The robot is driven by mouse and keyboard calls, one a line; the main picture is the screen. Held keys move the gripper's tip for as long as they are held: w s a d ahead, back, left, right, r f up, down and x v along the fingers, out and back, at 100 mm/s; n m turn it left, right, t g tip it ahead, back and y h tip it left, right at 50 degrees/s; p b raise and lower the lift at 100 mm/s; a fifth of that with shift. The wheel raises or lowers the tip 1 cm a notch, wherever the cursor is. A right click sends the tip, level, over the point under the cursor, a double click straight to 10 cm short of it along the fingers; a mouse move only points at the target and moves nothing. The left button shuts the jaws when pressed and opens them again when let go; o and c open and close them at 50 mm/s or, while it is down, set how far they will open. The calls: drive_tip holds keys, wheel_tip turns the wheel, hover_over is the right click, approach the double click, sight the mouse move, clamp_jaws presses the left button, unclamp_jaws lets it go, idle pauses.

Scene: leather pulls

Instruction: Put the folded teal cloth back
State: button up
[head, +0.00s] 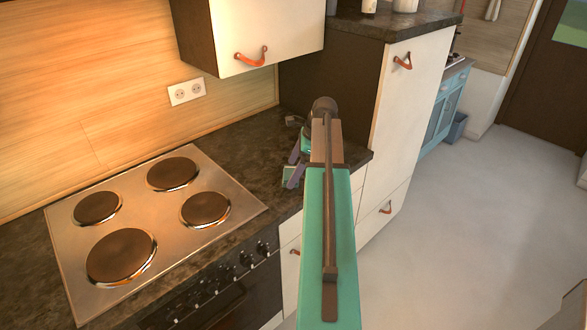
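My teal arm reaches forward over the dark counter (240,150), and its wrist hides part of the scene. My gripper (291,167) is low over the counter, right of the stove, with two greyish-purple fingers partly in view. A small pale teal patch (288,171) shows at the fingers. It may be the folded teal cloth, but it is too small and too covered to be sure. I cannot tell whether the fingers are closed on it or whether it touches the counter.
A stove (150,215) with round hotplates fills the left counter. A white wall cupboard (262,30) with a leather pull hangs above. A tall white cabinet (400,110) stands right of the counter. The grey floor (470,220) at right is mostly clear.

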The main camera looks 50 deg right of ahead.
drive_tip(key=shift+r, duration=0.15)
drive_tip(key=b+v, duration=0.2)
drive_tip(key=v, duration=1)
idle(0.4)
idle(0.8)
